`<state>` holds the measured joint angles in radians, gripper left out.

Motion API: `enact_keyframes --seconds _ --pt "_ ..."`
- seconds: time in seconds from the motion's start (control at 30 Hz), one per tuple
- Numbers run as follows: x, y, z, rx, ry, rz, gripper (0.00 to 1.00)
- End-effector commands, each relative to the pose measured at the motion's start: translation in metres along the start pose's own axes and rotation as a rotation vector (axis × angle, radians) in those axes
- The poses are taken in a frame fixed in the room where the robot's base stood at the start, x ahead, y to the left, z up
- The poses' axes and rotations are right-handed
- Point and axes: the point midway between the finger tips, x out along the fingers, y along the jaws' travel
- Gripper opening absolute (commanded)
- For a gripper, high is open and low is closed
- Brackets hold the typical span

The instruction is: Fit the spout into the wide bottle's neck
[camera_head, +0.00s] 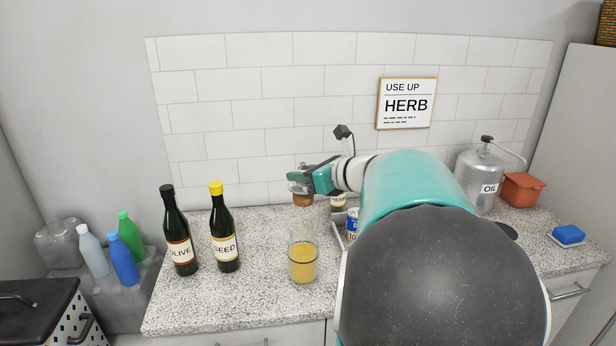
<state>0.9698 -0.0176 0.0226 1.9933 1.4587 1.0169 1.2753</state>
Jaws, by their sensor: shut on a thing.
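My gripper (300,178) is above the back of the counter, left of my arm. It is shut on what looks like the spout, a small piece with a brown, cork-like lower part (303,200) just below the fingers. The fingers hide most of it. Two slim dark bottles stand on the left: one labelled OLIVE with a black cap (177,230), one labelled SEED with a yellow cap (223,228).
The front left counter (215,302) is clear.

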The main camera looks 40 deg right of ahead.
Motion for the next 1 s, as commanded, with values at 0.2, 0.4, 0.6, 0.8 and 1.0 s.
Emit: enact_keyframes --seconds 0.2,0.4,0.6,0.8,1.0 --pt "0.003 0.000 0.001 -0.001 0.000 0.003 0.04" --pt "0.006 -0.001 -0.005 0.001 0.001 0.006 0.04" --pt "0.011 -0.001 -0.021 0.000 0.000 0.006 0.04" --pt "0.015 -0.001 -0.039 0.001 0.001 0.005 0.04" --pt "0.017 -0.001 -0.052 -0.001 0.001 0.004 0.04"
